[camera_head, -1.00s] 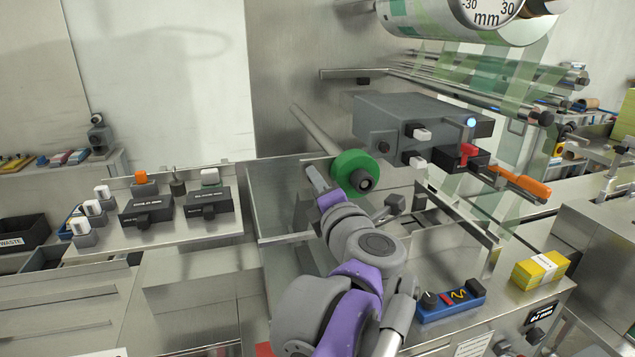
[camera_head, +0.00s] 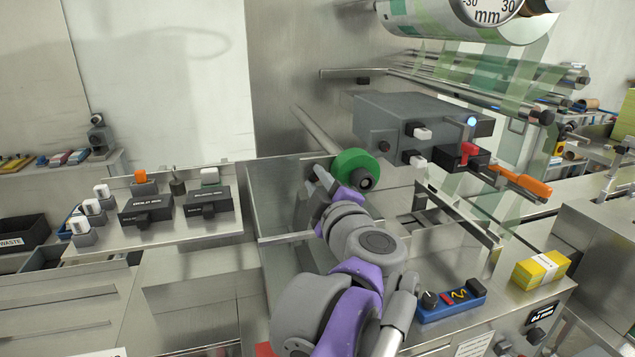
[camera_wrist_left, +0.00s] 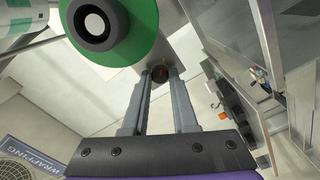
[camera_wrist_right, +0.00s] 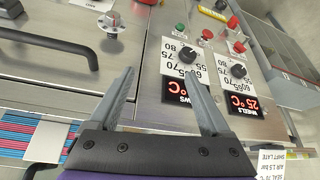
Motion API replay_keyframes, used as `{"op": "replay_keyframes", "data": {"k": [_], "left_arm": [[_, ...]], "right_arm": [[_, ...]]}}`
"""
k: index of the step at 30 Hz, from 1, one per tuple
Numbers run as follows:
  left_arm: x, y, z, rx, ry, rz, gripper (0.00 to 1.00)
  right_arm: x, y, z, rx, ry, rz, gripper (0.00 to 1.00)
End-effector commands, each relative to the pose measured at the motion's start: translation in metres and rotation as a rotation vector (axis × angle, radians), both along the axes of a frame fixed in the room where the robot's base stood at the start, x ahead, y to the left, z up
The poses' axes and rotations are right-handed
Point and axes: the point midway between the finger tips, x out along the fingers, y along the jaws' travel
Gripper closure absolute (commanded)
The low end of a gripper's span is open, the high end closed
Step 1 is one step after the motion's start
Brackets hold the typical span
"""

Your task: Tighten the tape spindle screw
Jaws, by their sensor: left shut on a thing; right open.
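The green tape disc (camera_head: 352,165) with a dark hub (camera_head: 365,184) sits at the near end of a grey spindle rod (camera_head: 318,130). In the left wrist view the disc (camera_wrist_left: 146,35) fills the upper left. My left gripper (camera_head: 318,176) is just left of and below the disc. In the left wrist view its fingers (camera_wrist_left: 160,73) are shut on a small dark round screw head (camera_wrist_left: 159,74) with a reddish mark, beside the disc. My right gripper (camera_wrist_right: 163,90) is open and empty, outside the head view.
A blue control box (camera_head: 452,300) and a yellow pack (camera_head: 541,268) lie on the bench. Temperature displays (camera_wrist_right: 190,94) face my right wrist.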

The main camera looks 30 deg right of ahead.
Motion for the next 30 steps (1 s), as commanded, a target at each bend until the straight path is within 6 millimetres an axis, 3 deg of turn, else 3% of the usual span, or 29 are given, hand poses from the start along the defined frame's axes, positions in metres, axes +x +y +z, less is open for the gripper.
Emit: {"op": "replay_keyframes", "data": {"k": [10,25,26,27,30], "left_arm": [[-0.0001,0.0000,-0.0008,0.117,-0.026,0.001,1.00],[-0.0001,0.0001,-0.0007,0.133,-0.030,0.001,1.00],[-0.0001,0.0001,-0.0006,0.133,-0.030,0.001,0.70],[-0.0001,0.0000,-0.0006,0.132,-0.031,0.001,0.63],[0.0000,0.0000,-0.0004,0.132,-0.031,0.001,0.61]], "right_arm": [[-0.0004,0.0000,-0.0012,0.000,0.001,0.000,0.18],[-0.0004,0.0000,-0.0012,0.000,0.001,0.000,0.18],[-0.0004,0.0000,-0.0012,0.000,0.001,0.000,0.18],[-0.0004,0.0000,-0.0012,0.000,0.001,0.000,0.18],[-0.0004,0.0000,-0.0012,0.000,0.001,0.000,0.18]]}}
